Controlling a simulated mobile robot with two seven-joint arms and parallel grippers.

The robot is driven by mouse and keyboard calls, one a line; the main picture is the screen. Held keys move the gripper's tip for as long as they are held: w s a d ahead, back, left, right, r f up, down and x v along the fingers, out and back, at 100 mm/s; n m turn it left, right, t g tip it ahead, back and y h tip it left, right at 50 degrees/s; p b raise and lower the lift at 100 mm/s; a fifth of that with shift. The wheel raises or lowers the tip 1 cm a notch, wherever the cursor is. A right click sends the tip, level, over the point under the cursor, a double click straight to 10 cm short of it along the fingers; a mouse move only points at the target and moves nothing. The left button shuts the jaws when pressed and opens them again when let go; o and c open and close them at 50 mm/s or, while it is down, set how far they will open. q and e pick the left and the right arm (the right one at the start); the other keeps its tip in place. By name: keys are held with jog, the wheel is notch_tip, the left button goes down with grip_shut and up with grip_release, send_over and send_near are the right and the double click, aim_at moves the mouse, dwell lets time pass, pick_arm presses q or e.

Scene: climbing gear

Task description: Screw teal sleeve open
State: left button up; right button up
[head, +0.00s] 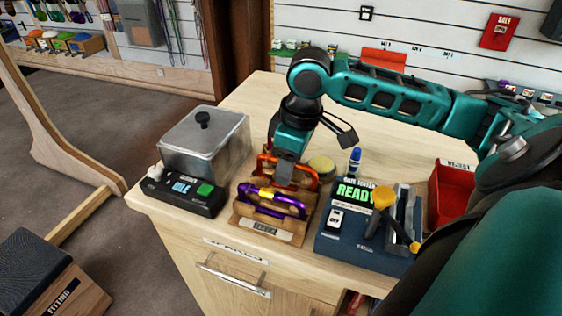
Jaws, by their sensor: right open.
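A wooden rack (246,222) on the bench top holds an orange carabiner (306,170) at the back and a purple carabiner (285,207) in front. The purple one has a yellow sleeve (265,193). I cannot make out a teal sleeve; the middle of the orange carabiner is hidden behind my gripper. My right gripper (285,180) points down over the rack, in front of the orange carabiner. Its jaws are open, but I cannot tell whether they touch or surround anything. My left gripper is not in view.
A grey lidded box (205,150) and a black control box (183,190) stand left of the rack. A blue gate tester (340,245) reading READY, with a yellow-knobbed lever, stands to the right, and a red bin (452,190) beyond it.

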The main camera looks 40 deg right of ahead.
jog(key=shift+w+d, duration=0.25)
jog(key=shift+d, duration=0.25)
jog(key=shift+r, duration=0.2)
jog(key=shift+r+p, duration=0.35)
jog(key=shift+r, duration=0.9)
jog(key=shift+a, duration=0.1)
jog(key=shift+s+a, duration=0.35)
jog(key=shift+a, duration=0.2)
jog(key=shift+f, duration=0.1)
